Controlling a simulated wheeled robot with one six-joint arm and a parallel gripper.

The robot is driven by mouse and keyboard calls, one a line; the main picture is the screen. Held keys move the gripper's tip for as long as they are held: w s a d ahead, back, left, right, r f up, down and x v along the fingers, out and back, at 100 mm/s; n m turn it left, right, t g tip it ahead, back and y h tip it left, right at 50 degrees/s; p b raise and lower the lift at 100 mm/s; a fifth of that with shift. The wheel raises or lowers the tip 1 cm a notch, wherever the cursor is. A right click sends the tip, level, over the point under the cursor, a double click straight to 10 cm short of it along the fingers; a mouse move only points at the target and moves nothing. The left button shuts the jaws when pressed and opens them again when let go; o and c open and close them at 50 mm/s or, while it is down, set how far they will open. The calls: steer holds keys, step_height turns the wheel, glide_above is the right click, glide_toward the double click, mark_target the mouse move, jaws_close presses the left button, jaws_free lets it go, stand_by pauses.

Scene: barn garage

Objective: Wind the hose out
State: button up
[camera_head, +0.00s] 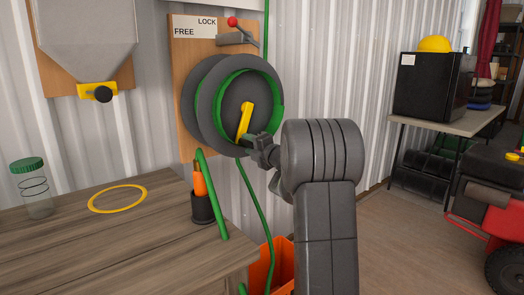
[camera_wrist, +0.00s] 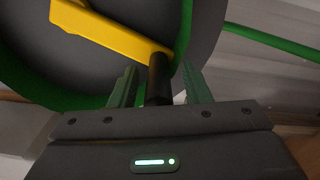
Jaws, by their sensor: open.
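The hose reel (camera_head: 215,105), dark grey with green hose (camera_head: 276,115) wound on it, is mounted on a wooden wall board. Its yellow crank (camera_head: 245,119) points downward; it also shows in the wrist view (camera_wrist: 110,32). My gripper (camera_head: 257,144) is at the crank's lower end. In the wrist view the black crank handle (camera_wrist: 159,78) stands between the two open fingers (camera_wrist: 158,88), with a visible gap on the right side. A lever with a red knob (camera_head: 232,21) sits beside the LOCK/FREE sign (camera_head: 194,27), its knob near the word LOCK.
A wooden workbench (camera_head: 110,235) at left holds a jar (camera_head: 36,190), a yellow ring (camera_head: 118,199) and a black cup (camera_head: 203,208) with an orange item. A grey hopper (camera_head: 86,35) hangs above. An orange bin (camera_head: 275,262) stands below the reel.

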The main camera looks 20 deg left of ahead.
steer(key=p+v, duration=0.2)
steer(key=v, duration=1)
steer(key=shift+s+d, duration=0.2)
steer(key=shift+d, duration=0.15)
